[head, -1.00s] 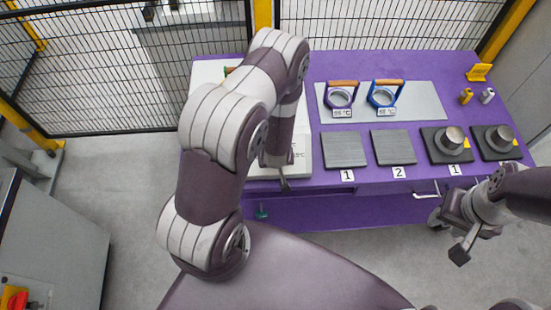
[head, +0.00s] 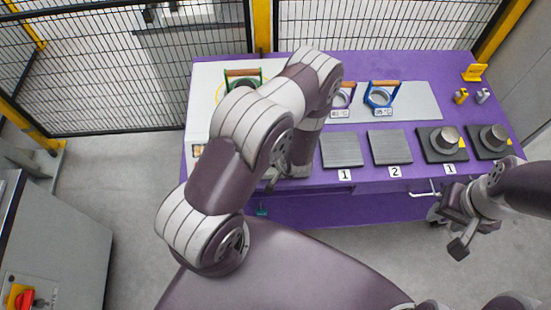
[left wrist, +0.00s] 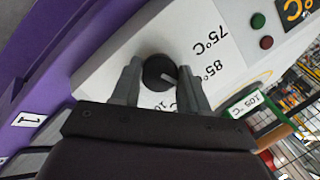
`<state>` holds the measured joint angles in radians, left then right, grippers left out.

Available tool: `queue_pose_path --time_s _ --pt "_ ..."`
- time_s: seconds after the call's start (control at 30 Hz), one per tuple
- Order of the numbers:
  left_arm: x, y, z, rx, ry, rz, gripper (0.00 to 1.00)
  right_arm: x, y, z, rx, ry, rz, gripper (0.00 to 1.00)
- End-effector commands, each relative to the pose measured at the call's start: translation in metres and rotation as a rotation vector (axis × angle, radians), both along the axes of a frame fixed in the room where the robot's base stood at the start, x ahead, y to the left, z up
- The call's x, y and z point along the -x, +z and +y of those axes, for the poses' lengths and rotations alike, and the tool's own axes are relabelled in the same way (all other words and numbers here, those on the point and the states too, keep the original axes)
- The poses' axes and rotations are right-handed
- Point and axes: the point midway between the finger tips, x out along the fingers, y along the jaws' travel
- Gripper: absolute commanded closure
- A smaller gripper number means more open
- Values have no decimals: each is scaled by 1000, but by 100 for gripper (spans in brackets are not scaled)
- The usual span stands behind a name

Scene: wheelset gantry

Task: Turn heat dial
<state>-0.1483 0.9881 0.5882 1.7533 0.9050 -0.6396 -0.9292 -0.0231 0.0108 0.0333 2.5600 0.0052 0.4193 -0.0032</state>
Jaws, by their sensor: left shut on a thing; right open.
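The heat dial (left wrist: 158,70) is a round black knob with a white pointer line, on a white panel. My left gripper (left wrist: 161,84) is shut on it, with a grey finger on each side. In the left wrist view the pointer slants to the lower right, towards the labels. 75°C (left wrist: 209,38) and 85°C (left wrist: 213,70) are readable; a third label is partly hidden by a finger. In the head view my left arm covers the dial. My right gripper (head: 461,244) is open and empty, in front of the table's right end.
On the purple table (head: 400,67) are a green-framed ring (head: 243,82) on the white heater (head: 207,72), a blue-framed ring (head: 380,96), two grey plates (head: 341,149) and dark blocks with metal cylinders (head: 446,139). A mesh fence stands behind. A cabinet stands at the left.

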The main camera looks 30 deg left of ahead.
Motion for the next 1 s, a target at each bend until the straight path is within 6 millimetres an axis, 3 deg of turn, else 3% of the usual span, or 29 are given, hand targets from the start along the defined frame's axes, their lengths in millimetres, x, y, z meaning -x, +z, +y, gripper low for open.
queue_pose_path --time_s 1.0 --pt "0 -3 -3 -498 -698 299 86 0 -16 0 0 0 0 57"
